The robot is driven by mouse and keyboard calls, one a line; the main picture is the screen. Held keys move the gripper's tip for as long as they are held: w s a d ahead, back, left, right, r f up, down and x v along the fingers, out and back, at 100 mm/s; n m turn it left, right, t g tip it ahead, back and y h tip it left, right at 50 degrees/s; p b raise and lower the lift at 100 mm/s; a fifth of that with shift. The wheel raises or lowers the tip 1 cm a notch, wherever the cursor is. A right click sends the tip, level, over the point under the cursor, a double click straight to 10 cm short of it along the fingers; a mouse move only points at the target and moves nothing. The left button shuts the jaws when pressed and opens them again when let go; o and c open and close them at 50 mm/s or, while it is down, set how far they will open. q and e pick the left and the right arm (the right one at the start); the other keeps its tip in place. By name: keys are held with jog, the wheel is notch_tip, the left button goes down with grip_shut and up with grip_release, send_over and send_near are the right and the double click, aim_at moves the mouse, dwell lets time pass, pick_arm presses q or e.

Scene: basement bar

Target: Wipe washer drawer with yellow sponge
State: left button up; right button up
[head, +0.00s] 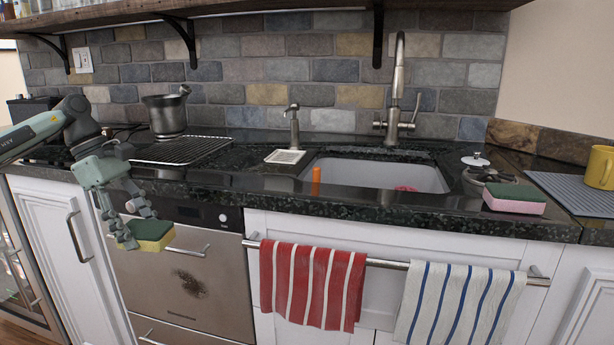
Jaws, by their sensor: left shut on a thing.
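The yellow sponge (155,244), with a green top, is in the fingers of my left gripper (130,231). My left gripper is shut on it and holds it in front of the upper part of the washer drawer (221,272). The drawer front is steel with a bar handle and a dark brown smudge (190,284) below the handle. The sponge is up and to the left of the smudge, apart from it. Whether the sponge touches the drawer front is hard to tell. My right gripper is not in the picture.
The dark stone counter (260,199) overhangs the drawer. A red striped towel (312,285) and a white-and-blue towel (458,305) hang on a rail to the right. A pink-and-green sponge (514,198) lies by the sink (385,176). A pot (165,114) and rack (182,150) stand at left.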

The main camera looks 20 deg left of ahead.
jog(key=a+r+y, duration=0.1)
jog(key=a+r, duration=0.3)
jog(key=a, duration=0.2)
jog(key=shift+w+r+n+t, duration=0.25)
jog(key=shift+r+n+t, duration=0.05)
pick_arm(q)
jog(key=s+d+f+m+g+y, duration=0.1)
jog(key=d+f+m, duration=0.3)
jog(key=d, duration=0.5)
jog(key=s+d+f+m+g+y, duration=0.2)
jog(key=d+f+m, duration=0.2)
jog(key=d+m, duration=0.5)
jog(key=s+d+f+m+g+y, duration=0.1)
jog(key=d+f+m, duration=0.3)
jog(key=d, duration=0.5)
jog(key=m+g, duration=0.1)
jog(key=m, duration=0.1)
jog(key=shift+s+d+f+m+y, duration=0.25)
jog(key=shift+s+m+y, duration=0.05)
jog(key=shift+m, duration=0.1)
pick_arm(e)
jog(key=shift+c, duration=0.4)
pick_arm(q)
jog(key=shift+a, duration=0.15)
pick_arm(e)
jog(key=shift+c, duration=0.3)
